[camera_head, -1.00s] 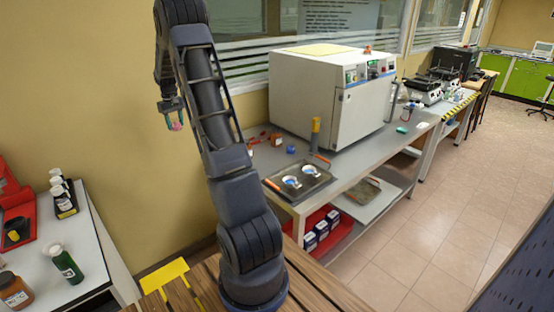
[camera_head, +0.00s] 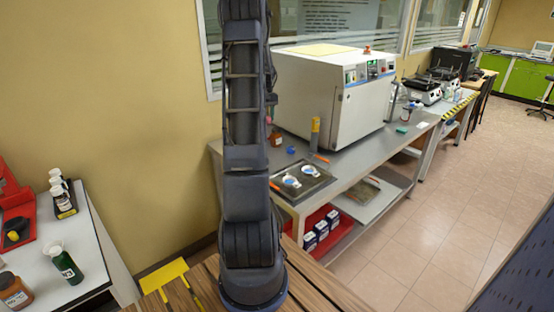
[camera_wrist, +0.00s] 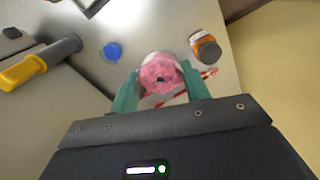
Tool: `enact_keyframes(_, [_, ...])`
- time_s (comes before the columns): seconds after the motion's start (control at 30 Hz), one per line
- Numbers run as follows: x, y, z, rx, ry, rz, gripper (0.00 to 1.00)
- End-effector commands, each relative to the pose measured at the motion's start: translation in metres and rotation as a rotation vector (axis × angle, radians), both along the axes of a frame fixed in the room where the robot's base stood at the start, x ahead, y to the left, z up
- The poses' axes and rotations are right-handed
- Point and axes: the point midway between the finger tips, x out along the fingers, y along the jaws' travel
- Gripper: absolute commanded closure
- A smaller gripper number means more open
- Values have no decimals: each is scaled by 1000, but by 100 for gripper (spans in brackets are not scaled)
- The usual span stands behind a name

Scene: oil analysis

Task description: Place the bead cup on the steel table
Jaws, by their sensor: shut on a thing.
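The bead cup (camera_wrist: 158,75), a pale cup filled with pink beads, is between the teal fingers of my gripper (camera_wrist: 160,88) in the wrist view. My gripper is shut on it. The grey steel table (camera_wrist: 165,30) lies beneath the cup in that view; the gap between them is hard to judge. In the head view the steel table (camera_head: 350,160) runs along the wall, and my arm hides most of the gripper and cup at its left end.
On the steel table are a blue cap (camera_wrist: 112,52), an orange-brown jar (camera_wrist: 206,49), red-and-white items (camera_wrist: 180,90) and a yellow-handled tool (camera_wrist: 30,68). A dark tray (camera_head: 318,179) with two dishes sits at the front. A large white oven (camera_head: 318,95) stands behind.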

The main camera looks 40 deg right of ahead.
Motion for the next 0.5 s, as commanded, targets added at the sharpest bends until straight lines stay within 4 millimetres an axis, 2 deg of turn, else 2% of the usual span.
enact_keyframes(0.1, [-20, -19, -1, 0, 0, -34, 77])
enact_keyframes(0.27, [-32, -30, -4, 1, 0, -53, 77])
enact_keyframes(0.37, [-34, -31, -16, 3, 1, -55, 77])
enact_keyframes(0.5, [-34, -31, -45, 3, 2, -56, 77])
